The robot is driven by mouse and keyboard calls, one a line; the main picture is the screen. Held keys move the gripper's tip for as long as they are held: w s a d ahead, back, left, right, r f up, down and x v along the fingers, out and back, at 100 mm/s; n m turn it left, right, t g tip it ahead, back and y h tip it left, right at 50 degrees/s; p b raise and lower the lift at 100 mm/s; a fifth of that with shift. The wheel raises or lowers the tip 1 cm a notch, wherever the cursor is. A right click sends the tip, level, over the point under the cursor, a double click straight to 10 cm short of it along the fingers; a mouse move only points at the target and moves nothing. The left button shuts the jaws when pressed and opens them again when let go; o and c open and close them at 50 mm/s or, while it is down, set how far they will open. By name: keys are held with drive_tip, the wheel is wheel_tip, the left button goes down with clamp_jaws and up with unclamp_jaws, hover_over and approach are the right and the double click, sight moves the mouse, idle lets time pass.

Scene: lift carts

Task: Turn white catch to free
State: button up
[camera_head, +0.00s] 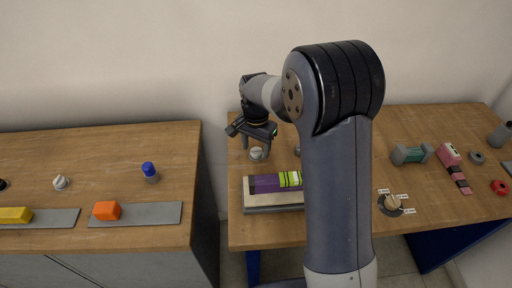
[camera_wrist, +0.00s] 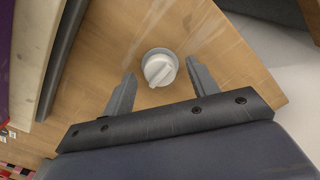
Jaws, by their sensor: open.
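A white round catch (camera_head: 257,154) with a raised grip bar sits on the right-hand table near its left end. It also shows in the wrist view (camera_wrist: 159,70), with its bar slanted from lower left to upper right. My gripper (camera_head: 257,142) is just above it, pointing down. In the wrist view my gripper (camera_wrist: 160,80) is open and empty. Its two fingers lie on either side of the catch, and I see no contact. Any position marks around the catch are not readable.
A stack with a purple and green top (camera_head: 275,183) lies close in front of the catch. Another white knob (camera_head: 61,183) is on the separate left table. A gap parts the tables.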

sight(256, 149)
wheel_tip(256, 149, up, 10)
idle(0.4)
wheel_tip(256, 149, down, 11)
drive_tip(key=shift+r, duration=0.1)
idle(0.5)
idle(0.4)
